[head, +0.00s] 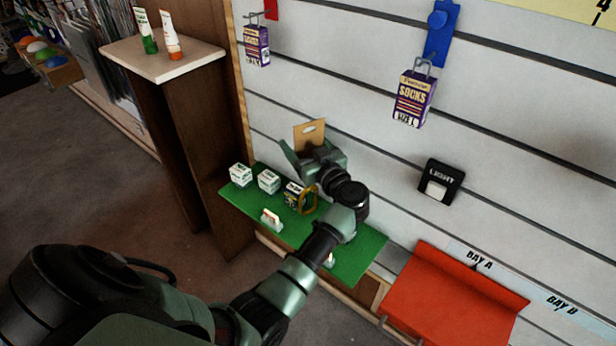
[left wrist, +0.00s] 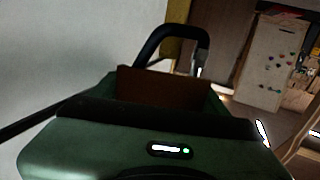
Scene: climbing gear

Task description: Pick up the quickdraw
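My left gripper (head: 308,148) is near the wall, above the green shelf, with its two fingers spread apart. A tan card with a slot (head: 311,133) shows beyond the fingers. In the left wrist view a brown panel (left wrist: 165,88) fills the gap between the fingers, and a black loop (left wrist: 172,36) rises behind it; I cannot tell whether the fingers touch either. A gold loop (head: 308,201) shows on the shelf below the gripper, beside a dark box; I cannot tell whether it is the quickdraw. No other quickdraw is clearly visible. My right gripper is out of view.
The green shelf (head: 354,257) holds small white boxes (head: 240,174) and a dark box (head: 292,193). Sock packs (head: 412,98) hang on the slatted wall, with a black light box (head: 440,181) lower down. A red bin (head: 450,300) is at right. Tubes (head: 170,35) stand on a ledge (head: 152,60).

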